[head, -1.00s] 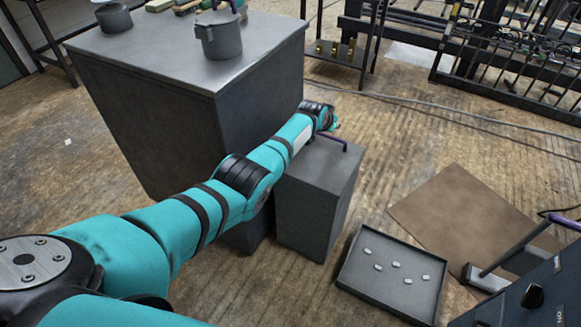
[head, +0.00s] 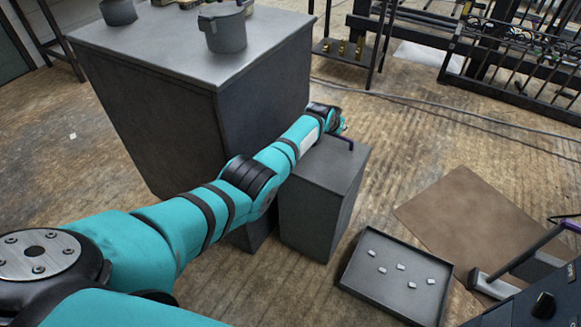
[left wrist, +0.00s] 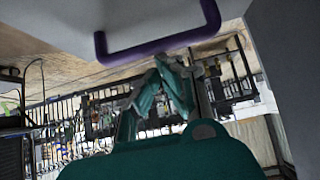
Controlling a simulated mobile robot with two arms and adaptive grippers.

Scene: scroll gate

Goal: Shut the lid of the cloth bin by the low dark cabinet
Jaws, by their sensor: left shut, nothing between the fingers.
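The grey cloth bin (head: 312,215) stands beside the dark cabinet (head: 235,125). Its lid (head: 335,165) looks flat and level across the top, though my arm hides its left part. A purple handle (head: 342,140) sits at the lid's far edge; it also shows in the left wrist view (left wrist: 160,46), in front of a pale grey surface. My left arm reaches over the bin's far left corner. My left gripper (head: 341,127) is shut and empty close to the handle; in the left wrist view its fingers (left wrist: 168,85) appear near it. My right gripper is out of view.
A grey pot (head: 224,32) stands on the cabinet top. A shallow dark tray (head: 362,290) with several small pale blocks lies right of the bin, by a brown mat (head: 465,215). Black metal racks (head: 510,70) stand behind. Bare floor lies between bin and racks.

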